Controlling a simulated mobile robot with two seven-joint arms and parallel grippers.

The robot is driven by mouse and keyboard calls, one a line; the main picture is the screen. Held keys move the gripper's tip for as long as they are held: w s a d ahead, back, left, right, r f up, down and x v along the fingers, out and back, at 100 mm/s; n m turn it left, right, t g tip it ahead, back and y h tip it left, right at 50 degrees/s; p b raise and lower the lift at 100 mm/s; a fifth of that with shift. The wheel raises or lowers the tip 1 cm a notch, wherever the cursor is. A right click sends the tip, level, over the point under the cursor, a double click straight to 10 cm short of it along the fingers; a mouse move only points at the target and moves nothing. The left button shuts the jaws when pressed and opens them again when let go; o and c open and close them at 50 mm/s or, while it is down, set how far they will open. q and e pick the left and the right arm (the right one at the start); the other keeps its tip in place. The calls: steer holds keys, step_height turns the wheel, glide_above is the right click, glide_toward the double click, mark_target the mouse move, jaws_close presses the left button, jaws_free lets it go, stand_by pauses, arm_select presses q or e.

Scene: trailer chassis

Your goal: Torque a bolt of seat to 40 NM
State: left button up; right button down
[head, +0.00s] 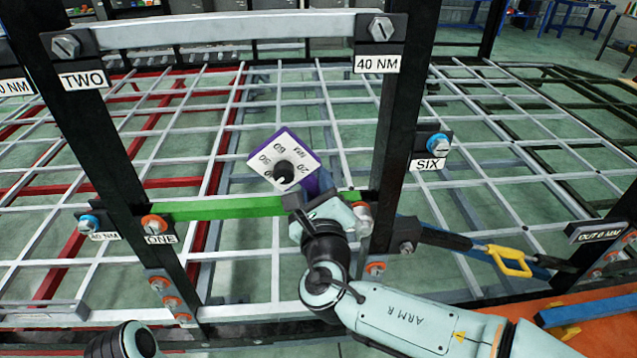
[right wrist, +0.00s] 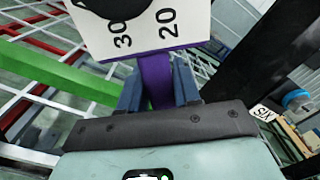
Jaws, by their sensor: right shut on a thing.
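The dial also shows in the right wrist view (right wrist: 160,28). My right gripper (head: 312,195) is shut on the tool's purple stem (right wrist: 156,82), in front of the frame near the right post. Grey bolts sit by the TWO label (head: 66,45) and above the upper 40 NM label (head: 381,28). Blue bolts sit by SIX (head: 440,145) and the lower-left 40 NM label (head: 88,222). No label reads seat. My left gripper is out of view.
Two black posts (head: 388,150) and a grey top bar (head: 230,30) stand in front of the white grid (head: 310,105). The green bar (head: 225,208) crosses low between them. A yellow-handled tool (head: 510,262) is at right, above an orange surface (head: 580,340).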

steer(key=shift+s+r, duration=0.1)
steer(key=shift+s+b, duration=0.55)
steer(key=shift+s, duration=2.4)
